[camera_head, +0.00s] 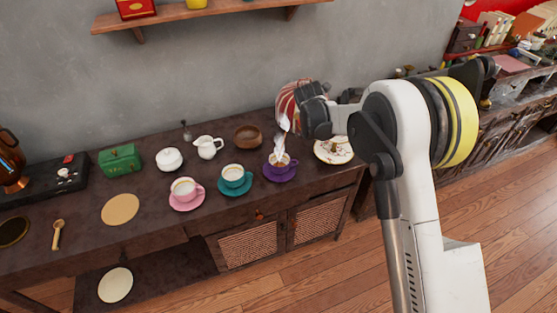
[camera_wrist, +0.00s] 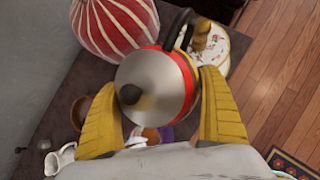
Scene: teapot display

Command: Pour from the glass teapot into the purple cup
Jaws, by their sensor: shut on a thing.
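The teapot (camera_wrist: 150,85) in the wrist view has a silver lid, a black knob, a red-orange band and a dark handle. My gripper (camera_wrist: 158,88) has its yellow fingers on both sides of it and is shut on it. In the head view my gripper (camera_head: 312,112) is above and right of the purple cup (camera_head: 281,164), and the teapot is mostly hidden there. The purple cup stands upright on a purple saucer. White wisps rise over it; I cannot tell steam from liquid. In the wrist view only a sliver of purple (camera_wrist: 167,133) shows below the teapot.
A teal cup (camera_head: 233,175) and a pink cup (camera_head: 185,190) stand left on saucers. A wooden bowl (camera_head: 247,137) and white creamer (camera_head: 208,147) are behind. A patterned plate (camera_head: 333,150) lies right. A red-and-white striped round object (camera_wrist: 115,22) is close to the teapot.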

